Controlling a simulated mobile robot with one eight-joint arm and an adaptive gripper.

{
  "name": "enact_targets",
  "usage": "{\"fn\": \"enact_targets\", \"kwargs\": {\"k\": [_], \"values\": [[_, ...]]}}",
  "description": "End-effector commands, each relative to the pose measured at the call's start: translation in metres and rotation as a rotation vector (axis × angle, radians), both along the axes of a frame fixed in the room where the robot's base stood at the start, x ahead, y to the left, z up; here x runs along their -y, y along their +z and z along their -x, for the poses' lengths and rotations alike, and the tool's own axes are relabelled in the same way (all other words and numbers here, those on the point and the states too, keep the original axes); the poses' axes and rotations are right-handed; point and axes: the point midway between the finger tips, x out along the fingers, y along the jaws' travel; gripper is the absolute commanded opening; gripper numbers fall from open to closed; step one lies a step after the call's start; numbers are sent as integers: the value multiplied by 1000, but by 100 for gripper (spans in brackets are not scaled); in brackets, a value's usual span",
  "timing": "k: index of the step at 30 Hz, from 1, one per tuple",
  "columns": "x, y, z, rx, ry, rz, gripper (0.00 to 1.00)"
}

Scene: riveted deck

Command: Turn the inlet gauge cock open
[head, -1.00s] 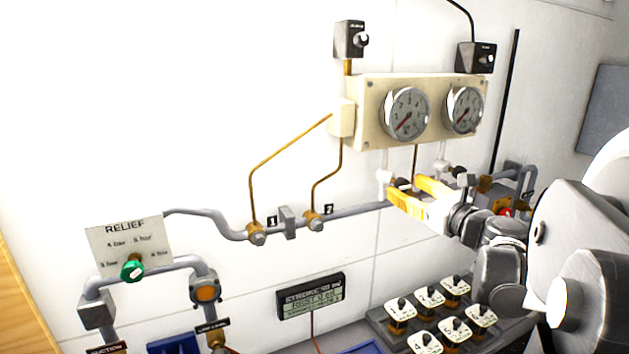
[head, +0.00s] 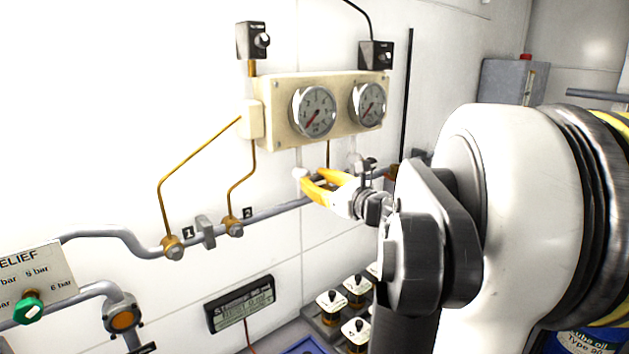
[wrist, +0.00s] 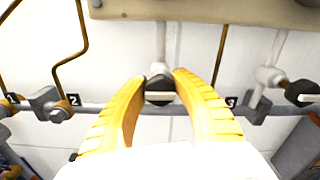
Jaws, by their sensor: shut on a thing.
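The gauge cock under the left gauge has a dark round knob (wrist: 160,86) with a pale bar across it, lying about level in the wrist view. My gripper (wrist: 163,78) has its two yellow fingers closed around this knob, one on each side. In the head view my gripper (head: 314,184) is at the pipe below the left gauge (head: 313,111), and its fingers hide the knob there. A second cock with a dark knob and pale bar (wrist: 302,93) sits to the right in the wrist view. I cannot read a label naming either cock.
A grey pipe (head: 273,210) runs along the wall behind the cock, with brass fittings (head: 172,247) at the left. The cream gauge panel (head: 277,125) is just above. Below are a display (head: 240,303) and several white-plated switches (head: 331,301).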

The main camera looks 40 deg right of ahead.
Motion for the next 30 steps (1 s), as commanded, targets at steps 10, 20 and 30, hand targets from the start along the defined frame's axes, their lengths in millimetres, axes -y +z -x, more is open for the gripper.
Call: {"fn": "enact_targets", "kwargs": {"k": [10,20,30], "values": [[-1,-1,0,-14,0,182,1],[-1,-1,0,-39,0,488,1],[-2,-1,0,-65,0,811,1]]}}
